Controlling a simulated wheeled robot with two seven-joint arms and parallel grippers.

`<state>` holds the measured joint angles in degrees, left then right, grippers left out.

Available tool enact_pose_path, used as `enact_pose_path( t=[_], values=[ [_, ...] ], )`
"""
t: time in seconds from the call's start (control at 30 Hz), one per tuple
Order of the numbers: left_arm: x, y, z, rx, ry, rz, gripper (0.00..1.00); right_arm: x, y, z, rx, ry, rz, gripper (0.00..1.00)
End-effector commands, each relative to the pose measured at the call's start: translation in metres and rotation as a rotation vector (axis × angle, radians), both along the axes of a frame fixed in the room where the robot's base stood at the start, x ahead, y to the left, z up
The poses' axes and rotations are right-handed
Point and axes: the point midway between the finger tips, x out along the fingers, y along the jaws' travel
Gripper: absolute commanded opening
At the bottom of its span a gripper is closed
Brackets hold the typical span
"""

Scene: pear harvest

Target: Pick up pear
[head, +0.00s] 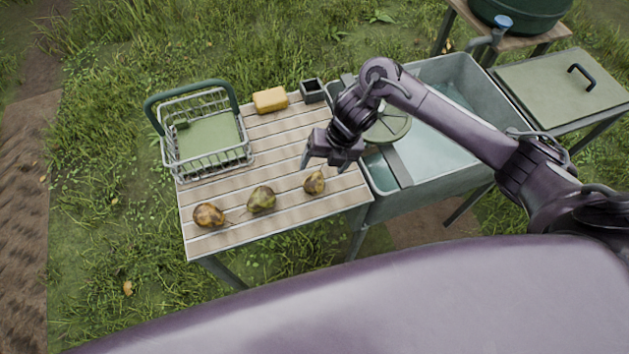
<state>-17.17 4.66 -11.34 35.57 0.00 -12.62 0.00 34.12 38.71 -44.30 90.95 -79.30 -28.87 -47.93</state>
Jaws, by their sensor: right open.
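Three pears lie in a row along the near part of the slatted wooden table (285,214). The left pear (208,215) is brownish, the middle pear (261,199) is green-brown, and the right pear (314,183) is smaller and yellow-brown. My right gripper (324,168) is open and points down just above and behind the right pear. Its fingers look empty, and I cannot tell if they touch that pear. My left gripper is not in the head view.
A wire basket (215,165) with a green handle stands at the table's left. A yellow sponge (270,100) and a small dark pot (312,90) sit at the back edge. A metal sink (440,185) with water adjoins the table's right side. The middle slats are clear.

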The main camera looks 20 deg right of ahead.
Motion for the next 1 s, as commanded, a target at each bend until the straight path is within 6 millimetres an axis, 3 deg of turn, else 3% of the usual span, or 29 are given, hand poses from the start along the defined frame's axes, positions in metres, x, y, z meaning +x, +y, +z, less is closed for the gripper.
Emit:
enact_pose_path(
  t=[0.53, 0.87, 1.0],
  values=[
    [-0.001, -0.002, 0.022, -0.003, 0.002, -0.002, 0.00, -0.001, 0.018, -0.064, -0.002, 0.007, 0.007, 0.76],
    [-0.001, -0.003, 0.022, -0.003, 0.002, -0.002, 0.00, 0.000, 0.020, -0.072, -0.004, 0.003, 0.008, 0.76],
    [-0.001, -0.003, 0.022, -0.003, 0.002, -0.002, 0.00, 0.000, 0.020, -0.072, -0.004, 0.003, 0.007, 0.58]
  ],
)
